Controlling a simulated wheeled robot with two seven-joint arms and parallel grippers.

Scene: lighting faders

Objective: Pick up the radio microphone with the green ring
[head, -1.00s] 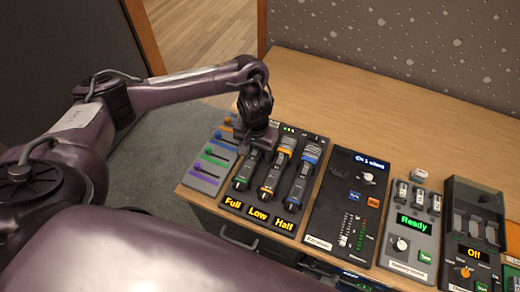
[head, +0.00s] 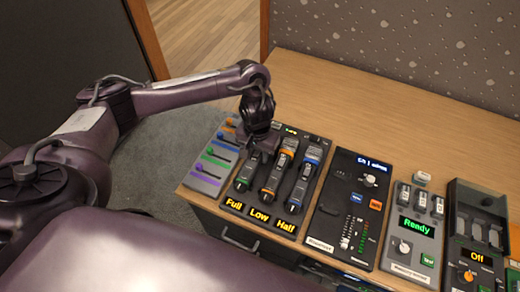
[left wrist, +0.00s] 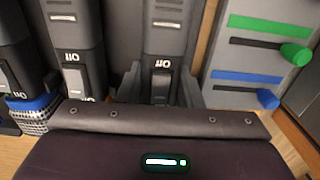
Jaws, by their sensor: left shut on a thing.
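Three dark radio microphones lie side by side in a black charger rack. The leftmost microphone (head: 246,177), above the label "Full", shows a little green low on its body; its upper part is hidden by my gripper. The middle microphone (head: 277,176) has an orange ring and the right one (head: 304,180) a blue ring. My left gripper (head: 262,146) is over the leftmost microphone, shut on it. In the left wrist view the fingers (left wrist: 160,88) stand on both sides of that microphone's body (left wrist: 164,50), near its switch. My right gripper is not in view.
A fader panel (head: 210,160) with coloured sliders lies just left of the rack. A black mixer panel (head: 340,215), a grey "Ready" unit (head: 405,245) and an "Off" unit (head: 475,245) stand to the right. The wooden desk (head: 370,110) is clear behind them.

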